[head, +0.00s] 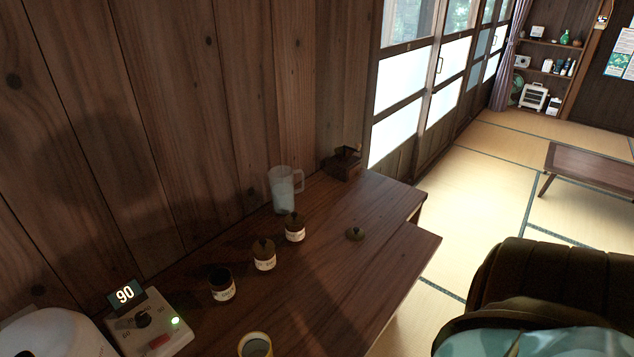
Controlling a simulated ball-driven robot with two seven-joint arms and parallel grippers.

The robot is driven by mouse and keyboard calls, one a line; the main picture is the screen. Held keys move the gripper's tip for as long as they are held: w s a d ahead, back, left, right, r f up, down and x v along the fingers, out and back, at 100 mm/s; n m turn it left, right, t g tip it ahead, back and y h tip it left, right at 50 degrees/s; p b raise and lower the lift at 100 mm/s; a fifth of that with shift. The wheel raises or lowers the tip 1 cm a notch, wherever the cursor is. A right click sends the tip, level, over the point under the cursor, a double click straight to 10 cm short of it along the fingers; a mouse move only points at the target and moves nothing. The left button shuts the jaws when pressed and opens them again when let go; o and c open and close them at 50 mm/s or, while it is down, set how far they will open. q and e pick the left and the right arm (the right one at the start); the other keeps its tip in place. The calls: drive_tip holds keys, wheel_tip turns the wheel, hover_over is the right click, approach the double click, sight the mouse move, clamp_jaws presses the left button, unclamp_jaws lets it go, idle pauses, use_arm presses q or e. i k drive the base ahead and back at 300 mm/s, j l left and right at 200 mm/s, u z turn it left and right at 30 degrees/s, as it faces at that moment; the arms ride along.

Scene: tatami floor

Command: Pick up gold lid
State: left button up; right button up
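A small round lid with a knob, dark gold in the shade (355,233), lies by itself on the wooden counter (350,290), near its right side. To its left stand two labelled canisters with similar dark lids on, a farther one (294,229) and a nearer one (264,257). A third labelled canister (221,287) stands nearer, open and without a lid. Neither of my grippers is in view.
A clear jug (284,189) and a dark wooden box-like grinder (343,164) stand at the back of the counter. A control box reading 90 (150,322) and a yellow-rimmed cup (255,346) are at the near end. The counter around the loose lid is clear.

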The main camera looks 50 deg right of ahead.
sight(355, 232)
drive_tip(key=l+u, duration=0.35)
drive_tip(key=k+l+u, duration=0.3)
drive_tip(key=l, duration=0.15)
drive_tip(key=l+u, duration=0.35)
drive_tip(key=k+l+u, duration=0.1)
drive_tip(key=k+l, duration=0.25)
drive_tip(key=l, duration=0.3)
drive_tip(key=k+l, duration=0.4)
drive_tip(key=l, duration=0.2)
drive_tip(key=k+l+u, duration=0.15)
drive_tip(key=k+l, duration=0.25)
drive_tip(key=l, duration=0.25)
drive_tip(key=k+l, duration=0.4)
drive_tip(key=l, duration=0.15)
drive_tip(key=l+u, duration=0.05)
